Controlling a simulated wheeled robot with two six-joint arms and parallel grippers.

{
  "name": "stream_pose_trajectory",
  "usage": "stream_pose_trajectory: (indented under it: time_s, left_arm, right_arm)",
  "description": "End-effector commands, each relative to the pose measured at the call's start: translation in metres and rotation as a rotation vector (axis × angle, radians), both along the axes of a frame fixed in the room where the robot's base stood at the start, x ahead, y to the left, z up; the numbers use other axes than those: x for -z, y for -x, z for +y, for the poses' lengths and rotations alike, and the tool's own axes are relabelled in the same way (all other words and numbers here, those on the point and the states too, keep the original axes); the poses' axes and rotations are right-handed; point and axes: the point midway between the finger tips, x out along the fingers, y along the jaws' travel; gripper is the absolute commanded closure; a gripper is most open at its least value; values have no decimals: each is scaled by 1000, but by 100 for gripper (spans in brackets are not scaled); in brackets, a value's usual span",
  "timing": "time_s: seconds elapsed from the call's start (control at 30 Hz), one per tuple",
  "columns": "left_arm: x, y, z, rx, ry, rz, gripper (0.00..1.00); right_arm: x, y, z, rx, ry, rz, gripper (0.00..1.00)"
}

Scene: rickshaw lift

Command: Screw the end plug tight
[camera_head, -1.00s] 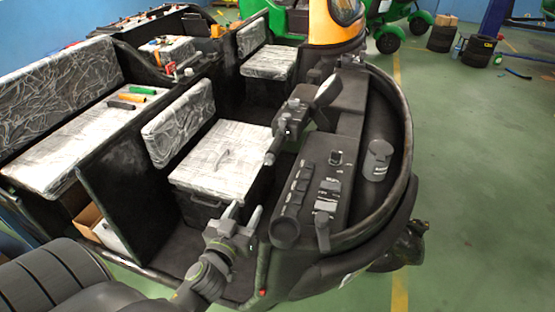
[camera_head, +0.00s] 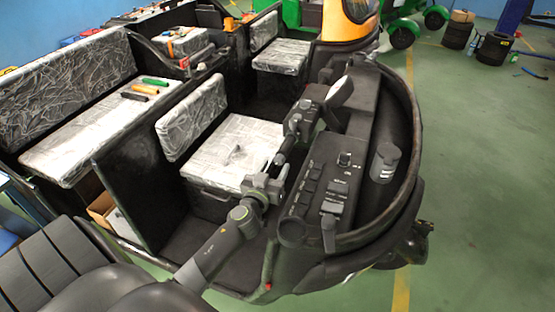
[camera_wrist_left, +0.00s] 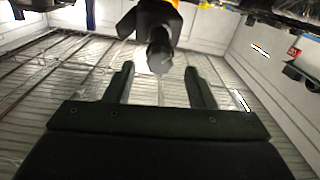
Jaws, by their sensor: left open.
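The handlebar's dark grip (camera_head: 291,143) slants down toward my left gripper in the head view. In the left wrist view its round, dark end (camera_wrist_left: 160,57) faces me. I cannot make out a separate end plug on it. My left gripper (camera_head: 277,168) is open. In the left wrist view its two fingertips (camera_wrist_left: 159,70) stand on either side of the grip end, with visible gaps. I cannot tell how deep the end reaches between them. My right gripper is not in view.
The black dashboard (camera_head: 325,190) with switches and a lever lies just right of my left gripper. A plastic-wrapped seat (camera_head: 225,155) is behind it on the left. Several coloured grips (camera_head: 145,89) lie on a rear bench (camera_head: 75,143).

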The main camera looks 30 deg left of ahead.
Motion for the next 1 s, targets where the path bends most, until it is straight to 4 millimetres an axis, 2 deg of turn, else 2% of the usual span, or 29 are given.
stream_pose_trajectory:
  time_s: [0.1,0.23,0.63,0.9,1.0]
  left_arm:
    - [-1,-17,4,0,0,-1,50]
    - [0,-27,6,-1,0,0,50]
    - [0,-32,8,0,1,0,50]
    - [0,-32,8,0,1,0,85]
    - [0,-32,8,0,1,0,95]
  right_arm:
    - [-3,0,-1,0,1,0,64]
    - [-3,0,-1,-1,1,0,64]
    - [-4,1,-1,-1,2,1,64]
    - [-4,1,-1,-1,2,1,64]
    - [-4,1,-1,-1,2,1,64]
